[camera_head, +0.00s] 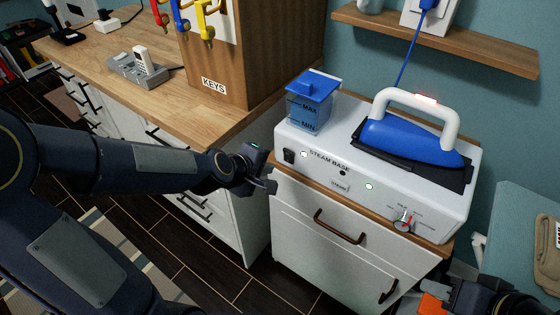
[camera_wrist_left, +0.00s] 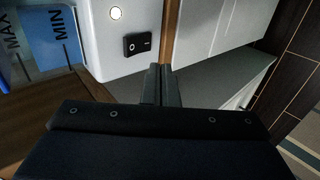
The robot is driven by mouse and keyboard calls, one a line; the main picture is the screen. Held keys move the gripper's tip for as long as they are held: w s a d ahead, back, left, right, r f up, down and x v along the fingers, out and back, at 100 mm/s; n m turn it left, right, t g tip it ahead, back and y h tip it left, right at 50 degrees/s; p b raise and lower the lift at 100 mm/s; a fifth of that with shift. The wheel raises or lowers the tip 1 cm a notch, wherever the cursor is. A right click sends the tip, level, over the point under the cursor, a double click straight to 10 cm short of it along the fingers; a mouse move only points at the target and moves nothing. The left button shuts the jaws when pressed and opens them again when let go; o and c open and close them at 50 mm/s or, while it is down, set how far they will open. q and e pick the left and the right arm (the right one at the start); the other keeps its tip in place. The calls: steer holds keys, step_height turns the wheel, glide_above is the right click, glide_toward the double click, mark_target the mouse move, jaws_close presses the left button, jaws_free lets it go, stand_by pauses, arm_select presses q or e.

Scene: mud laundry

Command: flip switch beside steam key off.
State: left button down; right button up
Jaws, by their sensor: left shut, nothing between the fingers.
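The white steam base (camera_head: 325,165) stands on a small cabinet, with a black rocker switch (camera_head: 288,156) at the left end of its front. In the left wrist view the switch (camera_wrist_left: 137,44) shows a round mark and a line mark; I cannot tell which side is pressed. A small key labelled STEAM (camera_head: 340,187) sits further right on the front. My left gripper (camera_head: 270,182) is shut and empty, just in front of and below the switch. Its fingertips (camera_wrist_left: 161,72) appear apart from the switch. My right gripper (camera_head: 470,297) is at the bottom right, its fingers unclear.
A blue iron (camera_head: 405,142) rests on the base, and a blue-lidded water tank (camera_head: 312,105) stands at its left. A dial (camera_head: 404,222) is at the front right. A wooden counter (camera_head: 150,95) with a KEYS box (camera_head: 240,60) lies left. A shelf (camera_head: 440,40) hangs above.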

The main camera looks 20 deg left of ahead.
mark_target(287, 151)
arm_select(q)
steer(key=w, duration=0.1)
steer(key=w+d+f+p, duration=0.1)
steer(key=w, duration=0.3)
steer(key=shift+d+f, duration=0.15)
steer(key=shift+d, duration=0.25)
steer(key=shift+w+d+p, duration=0.15)
steer(key=shift+w+p, duration=0.2)
steer(key=shift+w, duration=0.05)
steer(key=shift+w+d, duration=0.1)
steer(key=shift+w, duration=0.15)
steer(key=shift+r, duration=0.2)
steer(key=shift+r+p, duration=0.7)
steer(key=shift+p, duration=0.2)
